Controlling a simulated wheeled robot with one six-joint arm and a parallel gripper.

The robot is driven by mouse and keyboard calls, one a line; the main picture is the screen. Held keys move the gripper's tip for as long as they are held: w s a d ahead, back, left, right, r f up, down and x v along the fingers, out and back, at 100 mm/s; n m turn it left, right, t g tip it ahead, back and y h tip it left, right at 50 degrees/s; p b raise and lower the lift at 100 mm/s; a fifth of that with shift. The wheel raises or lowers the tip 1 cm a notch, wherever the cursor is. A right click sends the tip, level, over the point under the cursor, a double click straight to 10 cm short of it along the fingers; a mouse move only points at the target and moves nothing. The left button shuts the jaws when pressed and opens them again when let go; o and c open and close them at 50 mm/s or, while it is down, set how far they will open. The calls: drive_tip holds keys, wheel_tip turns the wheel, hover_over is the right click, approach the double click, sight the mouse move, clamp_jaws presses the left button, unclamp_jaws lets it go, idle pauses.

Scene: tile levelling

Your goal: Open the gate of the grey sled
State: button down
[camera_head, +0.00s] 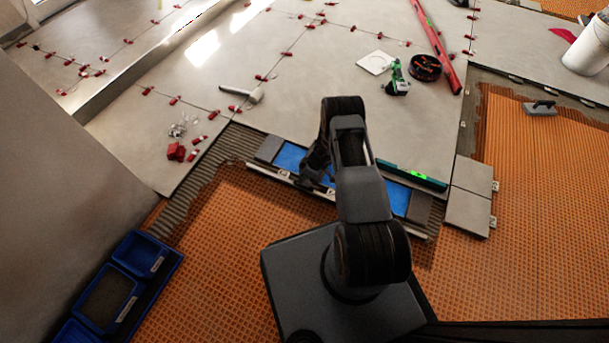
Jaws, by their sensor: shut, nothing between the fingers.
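A long, low piece with grey ends and a blue middle lies across the floor edge and looks like the grey sled (268,150). A pale rail runs along its front side. My arm covers much of its middle, and I cannot make out the gate or whether it is open. My gripper (310,178) is shut and empty, over the left half of the blue middle, close to the front rail. I cannot tell whether it touches the piece.
A dark green level (412,176) lies behind the right half. Grey tiles (470,208) are to the right. Blue bins (140,254) stand at lower left. Orange matting (215,245) in front is clear.

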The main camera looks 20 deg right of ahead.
drive_tip(key=shift+s+a+f, duration=0.15)
drive_tip(key=shift+s+a, duration=0.1)
drive_tip(key=shift+s, duration=0.2)
drive_tip(key=w+a+r+p+v, duration=0.1)
drive_tip(key=p+v, duration=0.2)
drive_tip(key=v, duration=0.9)
drive_tip(key=shift+s+r+p, duration=0.2)
drive_tip(key=shift+s+p, duration=0.15)
drive_tip(key=shift+p, duration=0.05)
drive_tip(key=shift+a+r, duration=0.1)
